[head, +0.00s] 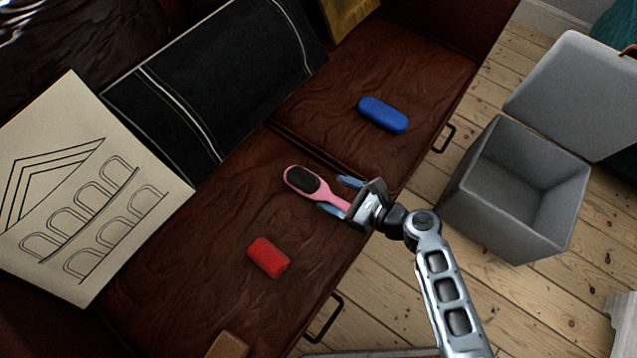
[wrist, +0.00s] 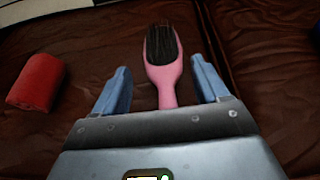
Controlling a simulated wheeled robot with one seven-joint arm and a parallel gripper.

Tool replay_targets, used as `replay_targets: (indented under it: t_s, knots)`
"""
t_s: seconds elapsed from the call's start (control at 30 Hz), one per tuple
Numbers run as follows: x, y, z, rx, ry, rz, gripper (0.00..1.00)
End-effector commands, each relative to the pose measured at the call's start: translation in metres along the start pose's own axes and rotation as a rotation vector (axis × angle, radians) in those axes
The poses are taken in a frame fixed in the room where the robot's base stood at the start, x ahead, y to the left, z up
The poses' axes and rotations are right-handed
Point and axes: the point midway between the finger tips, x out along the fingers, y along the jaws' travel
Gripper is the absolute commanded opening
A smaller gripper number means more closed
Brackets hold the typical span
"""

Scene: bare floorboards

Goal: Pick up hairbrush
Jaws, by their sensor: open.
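A pink hairbrush (head: 306,183) with dark bristles lies on the brown leather seat, bristles up. In the wrist view the hairbrush (wrist: 163,58) points away from me, with its handle between my two blue fingers. My gripper (head: 338,195) is open around the handle, with a gap on each side. In the wrist view my gripper (wrist: 160,80) has one finger left and one right of the handle. The end of the handle is hidden by the gripper body.
A red object (head: 268,257) and a blue case (head: 382,114) lie on the brown seat (head: 225,225). A black cushion (head: 215,85) and a cream cushion (head: 85,190) lean at the back. An open grey box (head: 475,205) stands on the floorboards at right.

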Motion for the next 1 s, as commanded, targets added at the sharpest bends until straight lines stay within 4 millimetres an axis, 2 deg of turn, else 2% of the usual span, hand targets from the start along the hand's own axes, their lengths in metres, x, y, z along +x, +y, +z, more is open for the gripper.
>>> replay_targets:
  t_s: [0.5, 0.8, 1.0]
  knots:
    - [0.062, -0.005, 0.001, -0.005, 0.001, 0.001, 0.74]
    - [0.065, -0.005, 0.002, -0.005, 0.002, -0.001, 0.74]
    - [0.065, -0.005, 0.002, -0.005, 0.002, -0.002, 0.55]
